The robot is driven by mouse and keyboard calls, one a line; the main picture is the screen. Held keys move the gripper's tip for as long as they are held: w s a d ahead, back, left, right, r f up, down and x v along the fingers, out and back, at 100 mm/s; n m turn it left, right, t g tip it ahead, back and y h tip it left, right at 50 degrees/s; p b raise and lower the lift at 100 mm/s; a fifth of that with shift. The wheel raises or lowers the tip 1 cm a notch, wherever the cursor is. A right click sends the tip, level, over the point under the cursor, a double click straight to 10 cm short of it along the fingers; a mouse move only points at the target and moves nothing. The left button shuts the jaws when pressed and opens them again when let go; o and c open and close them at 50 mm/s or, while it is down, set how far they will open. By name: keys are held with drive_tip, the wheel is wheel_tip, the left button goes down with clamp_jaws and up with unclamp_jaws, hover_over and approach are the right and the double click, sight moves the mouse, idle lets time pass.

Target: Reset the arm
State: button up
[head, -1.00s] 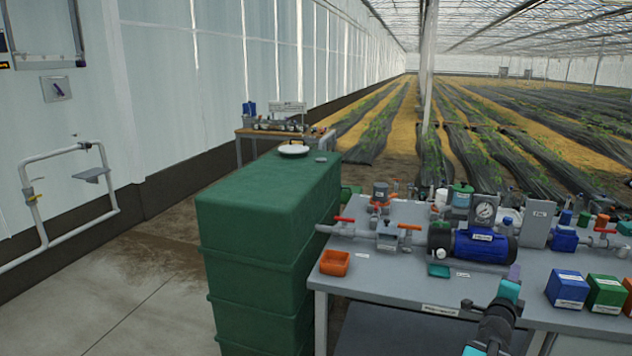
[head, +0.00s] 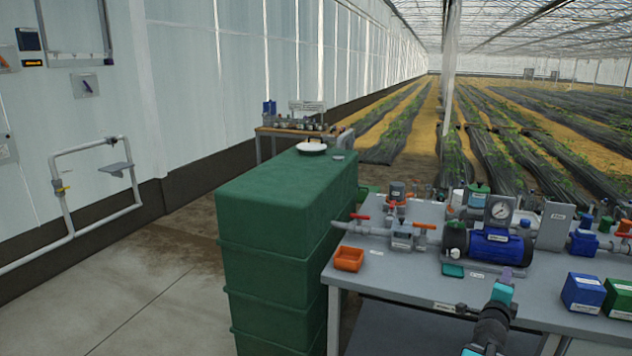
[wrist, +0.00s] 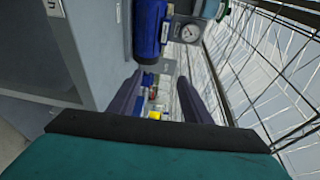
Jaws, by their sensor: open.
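My gripper (wrist: 160,78) shows in the wrist view with its two dark fingers apart and nothing between them. The wrist view is turned sideways, with the blue pump (wrist: 148,30) and the round gauge (wrist: 189,32) beyond the fingers. In the head view my arm (head: 492,325) rises from the bottom edge in front of the grey bench (head: 420,282). Its end is near the bench's front edge, below the blue pump (head: 500,248) in the picture.
An orange bin (head: 349,259), pipes with red valve handles (head: 360,217) and a blue box (head: 583,293) are on the bench. The concrete floor (head: 130,300) at left is clear.

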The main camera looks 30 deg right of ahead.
drive_tip(key=w+a+f+n+t+y+b, duration=0.1)
drive_tip(key=w+a+f+n+t+y, duration=0.15)
drive_tip(key=w+a+f, duration=0.75)
drive_tip(key=w+a+f+n+t+y, duration=0.1)
drive_tip(key=w+a+f+n+y, duration=0.25)
drive_tip(key=w+a+f, duration=0.65)
drive_tip(key=w+a+f+n+y, duration=0.25)
drive_tip(key=a+f, duration=0.25)
drive_tip(key=a, duration=0.5)
drive_tip(key=w+a+f+n+y+b, duration=0.1)
drive_tip(key=w+a+f+n+y, duration=0.15)
drive_tip(key=a+f, duration=0.5)
drive_tip(key=w+a+f+n+y, duration=0.2)
drive_tip(key=a+f+y, duration=0.15)
drive_tip(key=a, duration=0.75)
drive_tip(key=s+a+f+n+g+y+b, duration=0.1)
drive_tip(key=s+a+f+n+g, duration=0.25)
drive_tip(key=s+a+f, duration=0.55)
drive_tip(key=s+a+f+n+g+y, duration=0.25)
drive_tip(key=s+a+f+n, duration=0.35)
drive_tip(key=a, duration=0.5)
drive_tip(key=s+a+f+n+g, duration=0.3)
drive_tip(key=s+f+g, duration=0.2)
drive_tip(key=s, duration=0.4)
drive_tip(key=s+d+r+n+g+h, duration=0.1)
drive_tip(key=s+n+g, duration=0.4)
drive_tip(key=s, duration=0.6)
drive_tip(key=shift+d+r+h, duration=0.35)
drive_tip(key=shift+d+h, duration=0.25)
drive_tip(key=shift+d, duration=0.3)
